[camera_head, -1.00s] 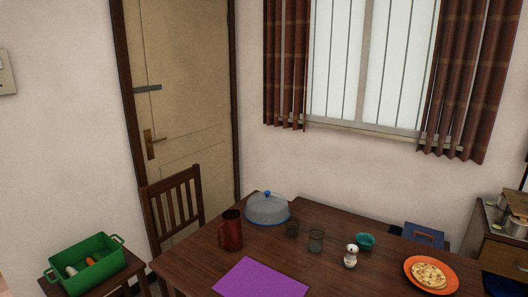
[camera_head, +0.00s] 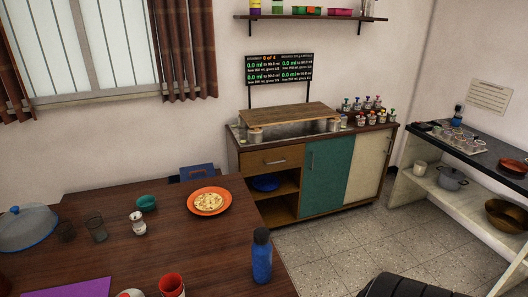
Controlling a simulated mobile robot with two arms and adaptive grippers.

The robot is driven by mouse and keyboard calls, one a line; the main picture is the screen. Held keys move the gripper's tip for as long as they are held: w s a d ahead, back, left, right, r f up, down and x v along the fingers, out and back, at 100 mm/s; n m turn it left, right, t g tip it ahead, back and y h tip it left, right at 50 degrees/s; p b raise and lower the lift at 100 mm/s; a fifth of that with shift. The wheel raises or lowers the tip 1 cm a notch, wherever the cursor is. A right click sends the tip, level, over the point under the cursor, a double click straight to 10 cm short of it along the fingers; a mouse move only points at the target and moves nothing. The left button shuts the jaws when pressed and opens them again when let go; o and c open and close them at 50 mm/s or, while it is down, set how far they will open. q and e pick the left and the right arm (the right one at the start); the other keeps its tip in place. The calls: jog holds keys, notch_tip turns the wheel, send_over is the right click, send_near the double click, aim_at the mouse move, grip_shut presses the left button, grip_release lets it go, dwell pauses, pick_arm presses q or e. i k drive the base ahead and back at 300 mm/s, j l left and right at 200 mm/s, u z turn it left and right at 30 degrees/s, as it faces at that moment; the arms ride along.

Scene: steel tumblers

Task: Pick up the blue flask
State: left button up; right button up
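A blue flask (camera_head: 262,258) with a dark cap stands upright on the dark wooden table (camera_head: 200,255), near the table's right edge. Nothing touches it. Another small blue bottle with a dark top (camera_head: 458,114) stands far off on the dark counter at the right; I cannot tell whether it is also a flask. Neither of my grippers can be made out in this view.
An orange plate with a flat food (camera_head: 209,203), a teal bowl (camera_head: 146,202), a white shaker (camera_head: 138,223) and a red cup (camera_head: 171,286) share the table. A cabinet (camera_head: 326,178) stands behind. A black ridged shape (camera_head: 402,286) rises at the bottom edge. Tiled floor lies between.

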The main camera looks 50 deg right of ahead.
aim_at(262, 248)
jog(key=l+z, duration=0.1)
jog(key=z, duration=1.45)
